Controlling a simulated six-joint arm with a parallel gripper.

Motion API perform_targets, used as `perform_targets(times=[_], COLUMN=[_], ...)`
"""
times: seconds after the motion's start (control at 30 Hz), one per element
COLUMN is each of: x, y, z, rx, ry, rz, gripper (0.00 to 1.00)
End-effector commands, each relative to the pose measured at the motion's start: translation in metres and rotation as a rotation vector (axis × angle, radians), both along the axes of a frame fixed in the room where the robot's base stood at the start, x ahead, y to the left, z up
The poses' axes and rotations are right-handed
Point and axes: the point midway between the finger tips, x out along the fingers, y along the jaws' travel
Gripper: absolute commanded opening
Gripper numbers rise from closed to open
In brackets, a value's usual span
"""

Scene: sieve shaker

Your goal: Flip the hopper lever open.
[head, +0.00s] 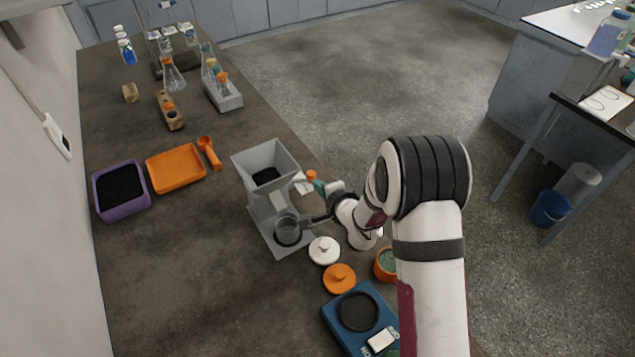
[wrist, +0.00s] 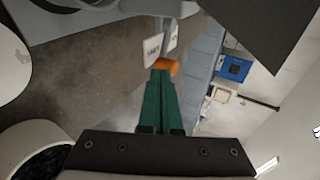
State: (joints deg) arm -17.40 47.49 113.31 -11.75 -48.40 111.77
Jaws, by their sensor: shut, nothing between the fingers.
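The grey hopper (head: 285,157) stands on the bench, its open top holding dark granules. An orange knob (head: 311,175), which looks like the lever's end, sits at its right side beside a white label plate (head: 302,184). My gripper (head: 319,185) is at that side, partly hidden by my wrist. In the wrist view, its green fingers (wrist: 160,72) are closed together, with their tips right at the orange knob (wrist: 167,66). I cannot tell whether they touch it. The knob is not between the fingers. The label plate (wrist: 152,50) shows just beyond the tips.
White (head: 323,250) and orange (head: 339,278) lids, an orange pot (head: 385,265) and a blue scale (head: 337,322) lie nearer. An orange tray (head: 176,168) and purple tray (head: 121,190) are left. Bare bench lies at lower left.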

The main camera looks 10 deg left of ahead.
Motion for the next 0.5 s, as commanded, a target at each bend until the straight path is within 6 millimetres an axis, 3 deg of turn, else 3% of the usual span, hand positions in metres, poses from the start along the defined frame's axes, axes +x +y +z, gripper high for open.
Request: perform_targets(times=[0.17, 0.5], x=[0.0096, 0.0105], y=[0.0071, 0.0075], z=[-0.0004, -0.0001], rx=[-0.001, -0.001], ry=[0.001, 0.001], rz=[0.0, 0.001], gripper=[0.0, 0.0])
